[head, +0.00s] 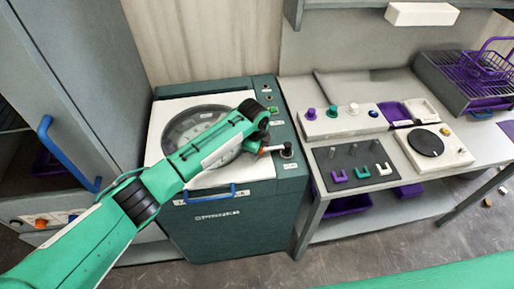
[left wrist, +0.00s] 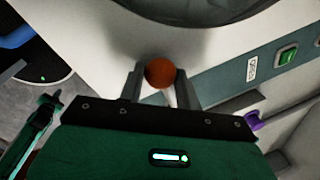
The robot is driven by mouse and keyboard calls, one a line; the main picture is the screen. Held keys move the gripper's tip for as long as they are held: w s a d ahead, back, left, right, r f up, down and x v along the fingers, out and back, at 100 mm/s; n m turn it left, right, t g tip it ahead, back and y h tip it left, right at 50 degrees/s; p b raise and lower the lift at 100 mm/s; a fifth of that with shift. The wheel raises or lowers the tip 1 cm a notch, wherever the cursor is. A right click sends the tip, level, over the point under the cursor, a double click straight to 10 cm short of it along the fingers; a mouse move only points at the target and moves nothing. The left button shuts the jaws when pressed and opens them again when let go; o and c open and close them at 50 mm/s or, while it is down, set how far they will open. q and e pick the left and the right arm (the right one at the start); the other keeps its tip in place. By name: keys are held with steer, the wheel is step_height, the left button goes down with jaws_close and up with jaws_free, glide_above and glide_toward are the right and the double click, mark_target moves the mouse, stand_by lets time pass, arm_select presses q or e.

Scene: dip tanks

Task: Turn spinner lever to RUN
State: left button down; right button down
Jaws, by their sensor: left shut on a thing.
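The spinner (head: 223,222) is a dark green cabinet with a white top and a round glass lid. Its lever has an orange-red knob, seen in the left wrist view (left wrist: 159,72) between the fingers. My left gripper (head: 266,151) reaches over the lid from the left, at the right side of the spinner top. In the left wrist view my left gripper (left wrist: 159,88) is shut on the lever knob. My right gripper is not in view.
The spinner has a blue front handle (head: 211,196) and a green button (head: 273,110). A bench to the right holds a dark pegboard (head: 355,165), a white box with coloured knobs (head: 342,120) and a round-plate device (head: 433,144). A grey cabinet (head: 75,80) stands left.

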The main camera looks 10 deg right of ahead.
arm_select(q)
steer(key=c, duration=1)
jaws_free()
step_height(320, 180, up, 14)
steer(key=s+a+b, duration=0.1)
steer(key=s+b, duration=0.1)
steer(key=b, duration=0.1)
steer(key=shift+s+a+f+b, duration=0.15)
steer(key=shift+s+f+b, duration=0.05)
steer(key=shift+s+b, duration=0.1)
